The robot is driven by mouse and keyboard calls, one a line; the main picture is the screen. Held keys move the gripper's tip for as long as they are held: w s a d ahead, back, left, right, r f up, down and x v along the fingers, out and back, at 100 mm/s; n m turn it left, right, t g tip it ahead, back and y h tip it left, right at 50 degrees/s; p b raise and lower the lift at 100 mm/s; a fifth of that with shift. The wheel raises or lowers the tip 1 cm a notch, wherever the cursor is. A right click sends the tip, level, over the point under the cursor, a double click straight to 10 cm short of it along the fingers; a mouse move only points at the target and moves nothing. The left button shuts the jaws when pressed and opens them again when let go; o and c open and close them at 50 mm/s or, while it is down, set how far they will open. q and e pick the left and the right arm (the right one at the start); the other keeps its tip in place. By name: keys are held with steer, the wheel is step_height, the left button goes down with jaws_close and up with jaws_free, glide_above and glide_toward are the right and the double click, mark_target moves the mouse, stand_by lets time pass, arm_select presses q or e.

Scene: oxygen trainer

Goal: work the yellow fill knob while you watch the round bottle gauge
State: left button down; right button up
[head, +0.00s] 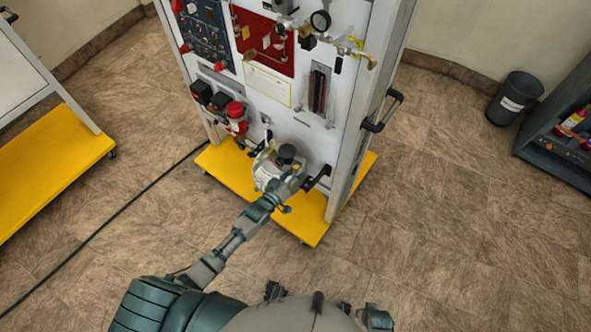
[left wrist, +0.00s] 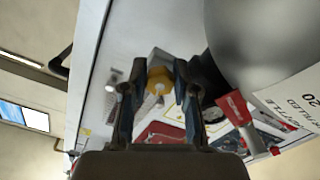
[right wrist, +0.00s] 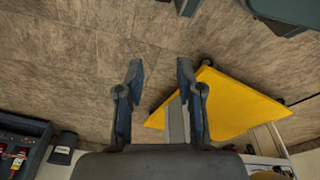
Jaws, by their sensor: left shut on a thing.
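The yellow fill knob (left wrist: 158,82) shows in the left wrist view between the two fingertips of my left gripper (left wrist: 160,66), which is shut on it. In the head view my left arm reaches to the lower front of the white panel, and the hand hides the knob. A grey bottle (left wrist: 255,45) with a white label is close beside the fingers. A round dark-rimmed gauge (head: 320,20) is at the panel's top; its reading is too small to tell. My right gripper (right wrist: 160,72) is open and empty above the floor.
The trainer panel (head: 340,95) stands on a yellow base (head: 312,228). A black handle (head: 382,110) sticks out on its right side. Another yellow-shelved cart (head: 50,175) is at left, a black bin (head: 515,98) at right.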

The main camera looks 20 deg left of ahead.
arm_select(q)
steer(key=shift+a+m+p, duration=0.1)
steer(key=shift+m+p, duration=0.35)
steer(key=shift+m, duration=0.75)
arm_select(e)
steer(key=shift+s+d+f, duration=0.1)
steer(key=shift+s+f, duration=0.25)
steer(key=shift+f, duration=0.3)
steer(key=shift+s+f, duration=0.35)
steer(key=shift+f, duration=0.25)
arm_select(q)
steer(key=shift+f, duration=0.1)
arm_select(e)
steer(key=shift+f, duration=0.1)
arm_select(q)
steer(key=c, duration=0.9)
jaws_free()
